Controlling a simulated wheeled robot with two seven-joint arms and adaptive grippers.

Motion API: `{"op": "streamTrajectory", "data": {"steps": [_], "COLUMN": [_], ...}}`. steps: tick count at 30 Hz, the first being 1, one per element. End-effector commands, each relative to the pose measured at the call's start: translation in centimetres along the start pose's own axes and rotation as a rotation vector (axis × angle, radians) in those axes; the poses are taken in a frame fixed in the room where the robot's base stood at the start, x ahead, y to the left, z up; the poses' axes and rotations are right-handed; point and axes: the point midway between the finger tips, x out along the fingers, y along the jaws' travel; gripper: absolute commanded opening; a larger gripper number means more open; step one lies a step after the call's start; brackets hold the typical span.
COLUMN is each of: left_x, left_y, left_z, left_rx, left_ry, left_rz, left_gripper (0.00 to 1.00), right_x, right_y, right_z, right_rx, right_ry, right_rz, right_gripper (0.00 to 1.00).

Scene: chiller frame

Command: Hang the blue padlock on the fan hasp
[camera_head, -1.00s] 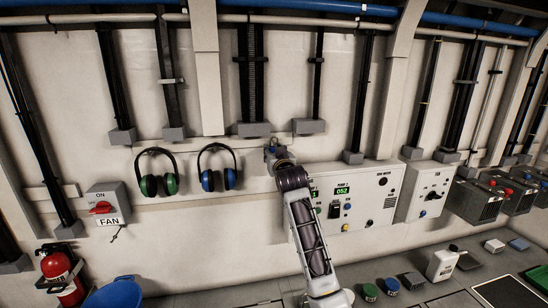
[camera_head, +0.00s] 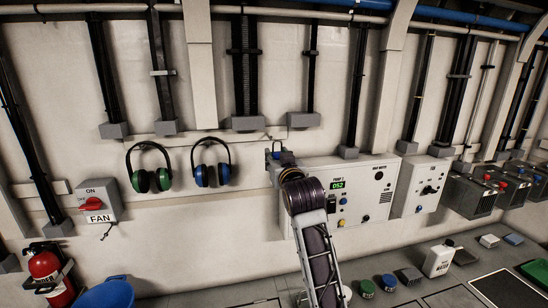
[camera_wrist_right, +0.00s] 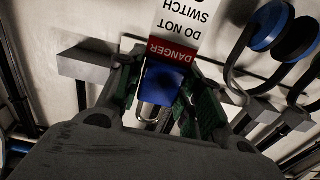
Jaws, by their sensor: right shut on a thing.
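The blue padlock (camera_wrist_right: 162,84) is between the green-padded fingers of my right gripper (camera_wrist_right: 165,95) in the right wrist view, and the gripper is shut on it. Its metal shackle shows below the body in that view. A red and white DANGER tag (camera_wrist_right: 178,45) shows upside down beside it. In the head view my right gripper (camera_head: 279,155) is up in front of the wall, left of the pump panel. The grey FAN switch box (camera_head: 98,202) with a red handle (camera_head: 90,204) is far to the left, apart from the gripper. I cannot make out its hasp clearly. My left gripper is not in view.
Green earmuffs (camera_head: 150,180) and blue earmuffs (camera_head: 211,175) hang between the fan switch and my gripper. The pump panel (camera_head: 372,182) is to the right. A fire extinguisher (camera_head: 45,266) and blue bucket (camera_head: 107,294) are at lower left.

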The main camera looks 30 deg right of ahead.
Motion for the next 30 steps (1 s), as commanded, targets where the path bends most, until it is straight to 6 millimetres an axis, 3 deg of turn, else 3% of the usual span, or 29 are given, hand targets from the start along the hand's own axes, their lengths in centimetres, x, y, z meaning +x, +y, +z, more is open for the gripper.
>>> {"op": "streamTrajectory", "data": {"steps": [6, 12, 30], "left_x": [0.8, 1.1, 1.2], "left_y": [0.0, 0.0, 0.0], "left_z": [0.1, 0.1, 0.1], "left_rx": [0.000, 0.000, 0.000], "left_ry": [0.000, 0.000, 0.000], "left_rz": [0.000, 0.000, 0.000], "left_gripper": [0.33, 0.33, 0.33], "right_x": [-3.1, -4.9, -5.8], "right_y": [0.0, 0.0, 0.0], "right_z": [0.1, 0.0, -0.1], "right_rx": [0.001, 0.000, 0.000], "right_ry": [0.002, 0.002, 0.001], "right_rz": [0.000, 0.000, 0.000], "right_gripper": [0.07, 0.07, 0.07]}}
